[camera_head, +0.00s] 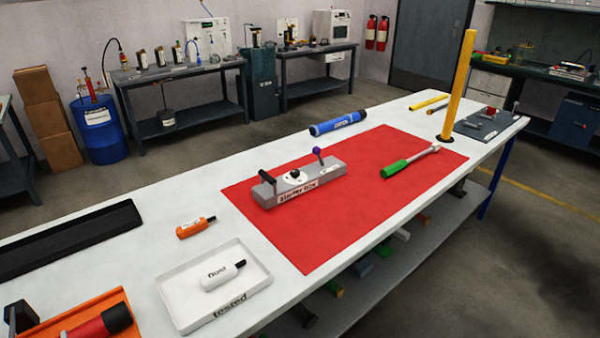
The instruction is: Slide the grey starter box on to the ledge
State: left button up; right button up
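The grey starter box (325,178) lies flat on the red mat (300,238), near the mat's far left part. It is a long bar with a "starter box" label on its near side, a black handle at its left end, a white dial with a black knob, and a purple-tipped lever. Nothing touches it from above. No ledge is clearly identifiable; a long black raised-edge piece (70,240) lies at the table's left, and a grey plate (482,124) lies at its right end. Neither of my grippers shows in the head view.
A yellow post (459,80) stands right. The mat's front is clear.

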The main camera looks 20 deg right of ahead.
aim_at(270, 193)
jog(key=i+l, duration=0.1)
jog(key=l, duration=0.25)
jog(key=i+l, duration=0.1)
jog(key=l, duration=0.3)
jog(key=i+l, duration=0.1)
jog(key=l, duration=0.25)
jog(key=i+l, duration=0.1)
jog(key=l, duration=0.25)
